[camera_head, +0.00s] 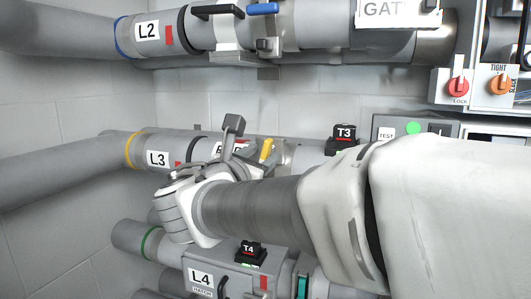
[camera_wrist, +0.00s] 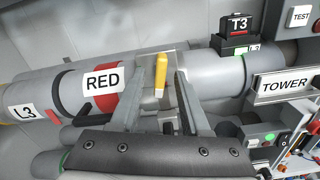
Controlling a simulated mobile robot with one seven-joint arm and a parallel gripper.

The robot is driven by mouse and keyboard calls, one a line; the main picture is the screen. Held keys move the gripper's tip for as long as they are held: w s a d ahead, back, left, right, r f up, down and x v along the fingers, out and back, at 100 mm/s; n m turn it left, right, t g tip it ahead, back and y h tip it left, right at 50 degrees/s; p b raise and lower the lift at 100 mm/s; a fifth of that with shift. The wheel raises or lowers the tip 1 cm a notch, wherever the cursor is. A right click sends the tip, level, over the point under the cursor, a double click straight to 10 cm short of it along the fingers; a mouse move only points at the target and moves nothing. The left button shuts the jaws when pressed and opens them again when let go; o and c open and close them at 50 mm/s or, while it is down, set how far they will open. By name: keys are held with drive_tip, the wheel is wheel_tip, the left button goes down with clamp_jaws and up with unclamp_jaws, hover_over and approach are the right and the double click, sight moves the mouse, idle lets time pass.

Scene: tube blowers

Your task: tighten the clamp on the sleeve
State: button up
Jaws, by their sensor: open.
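The L3 tube line carries a grey sleeve with a red band and a RED label (camera_wrist: 102,83). Right of the label sits a clamp with a yellow lever (camera_wrist: 160,75); the lever also shows in the head view (camera_head: 266,150), just beyond my wrist. In the wrist view my gripper (camera_wrist: 160,88) is open, with one finger on each side of the lever. The lever stands between the fingers, and I cannot tell whether either finger touches it. My wrist hides part of the sleeve and the fingers in the head view.
Above runs the L2 tube (camera_head: 147,31) with a black and a blue lever; below is the L4 tube (camera_head: 200,277). A T3 block (camera_wrist: 240,27) and a TOWER sign (camera_wrist: 285,84) lie to the right. A LOCK knob (camera_head: 458,87) and TIGHT knob (camera_head: 499,85) are at upper right.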

drive_tip(key=shift+w+d, duration=0.1)
drive_tip(key=shift+w, duration=0.15)
drive_tip(key=shift+c, duration=0.3)
clamp_jaws()
